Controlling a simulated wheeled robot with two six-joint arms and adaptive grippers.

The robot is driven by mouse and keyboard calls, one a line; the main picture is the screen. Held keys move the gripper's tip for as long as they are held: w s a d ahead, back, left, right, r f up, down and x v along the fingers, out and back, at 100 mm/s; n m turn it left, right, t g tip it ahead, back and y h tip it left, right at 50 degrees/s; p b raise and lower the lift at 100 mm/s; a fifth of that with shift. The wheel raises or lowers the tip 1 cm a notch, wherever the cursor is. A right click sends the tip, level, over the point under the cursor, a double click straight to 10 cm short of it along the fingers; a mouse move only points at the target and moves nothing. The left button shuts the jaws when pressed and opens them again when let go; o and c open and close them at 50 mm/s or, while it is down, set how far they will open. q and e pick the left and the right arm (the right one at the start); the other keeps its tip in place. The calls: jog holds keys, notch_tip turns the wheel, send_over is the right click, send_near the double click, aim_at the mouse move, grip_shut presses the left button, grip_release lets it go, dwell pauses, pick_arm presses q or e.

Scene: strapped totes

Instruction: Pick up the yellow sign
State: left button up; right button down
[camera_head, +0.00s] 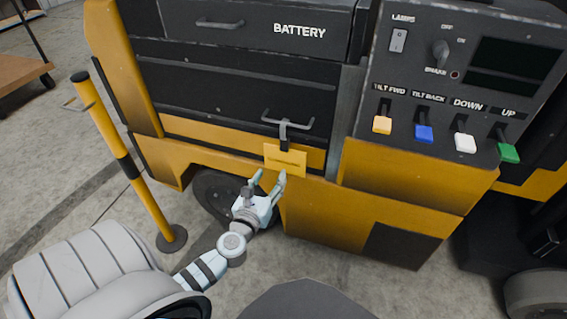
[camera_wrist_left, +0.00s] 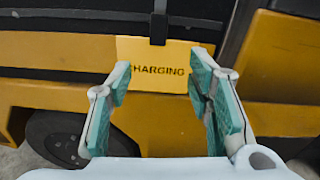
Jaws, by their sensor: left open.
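The yellow sign (camera_head: 285,160) hangs by a dark strap from the handle of the lower drawer on the yellow and black vehicle. In the left wrist view the sign (camera_wrist_left: 155,55) reads "CHARGING" and shows between and beyond my fingertips. My left gripper (camera_head: 270,178) is open just below the sign in the head view. In the left wrist view the open left gripper (camera_wrist_left: 158,80) has one finger on each side of the sign's lower part. I cannot tell whether the fingers touch it. My right gripper is not in view.
The vehicle (camera_head: 370,215) fills the space behind the sign, with a lower drawer handle (camera_head: 288,122) above it. A control panel (camera_head: 450,90) with coloured levers is at the right. A yellow post (camera_head: 120,155) stands left of my arm.

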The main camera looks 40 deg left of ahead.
aim_at(283, 144)
pick_arm(q)
jog(key=shift+m+t, duration=0.4)
jog(key=shift+m, duration=0.2)
jog(key=b+x, duration=0.1)
jog(key=x, duration=0.3)
jog(key=r+b+x, duration=0.1)
jog(key=x, duration=0.9)
jog(key=shift+s+a+r+b, duration=0.1)
jog(key=shift+a+r+b, duration=0.2)
jog(key=shift+b, duration=0.1)
jog(key=shift+w, duration=0.25)
jog(key=shift+r, duration=0.1)
jog(key=shift+c, duration=0.4)
jog(key=c, duration=1)
grip_shut()
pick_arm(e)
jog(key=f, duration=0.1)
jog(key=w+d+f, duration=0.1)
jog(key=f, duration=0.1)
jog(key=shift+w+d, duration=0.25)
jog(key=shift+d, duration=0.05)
